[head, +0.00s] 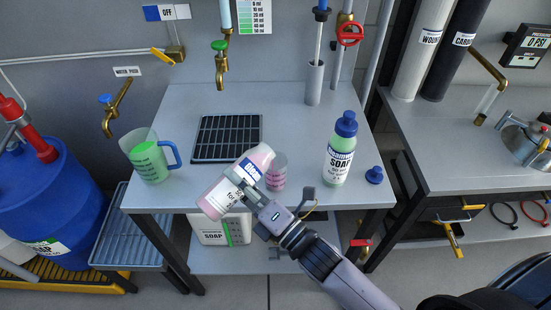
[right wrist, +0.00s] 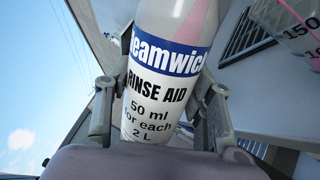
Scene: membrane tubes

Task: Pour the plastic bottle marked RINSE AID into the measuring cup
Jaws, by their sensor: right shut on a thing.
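The RINSE AID bottle (head: 216,203), white with a blue label band and pink toward its upper end, is held in my right gripper (head: 243,181). It is tilted over the table, its upper end toward the small clear measuring cup (head: 277,174). The cup has pink markings and stands upright just right of the bottle. In the right wrist view the fingers flank the bottle (right wrist: 165,90), and part of the cup (right wrist: 292,30) shows at upper right. The bottle's mouth is not clearly visible, and I cannot tell the cup's liquid level. My left gripper is out of view.
A SOAP bottle (head: 340,150) with a blue cap stands right of the cup, with a loose blue cap (head: 374,175) beside it. A jug (head: 148,160) with green markings and a blue handle stands at left. A dark drain grate (head: 227,138) lies behind the held bottle.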

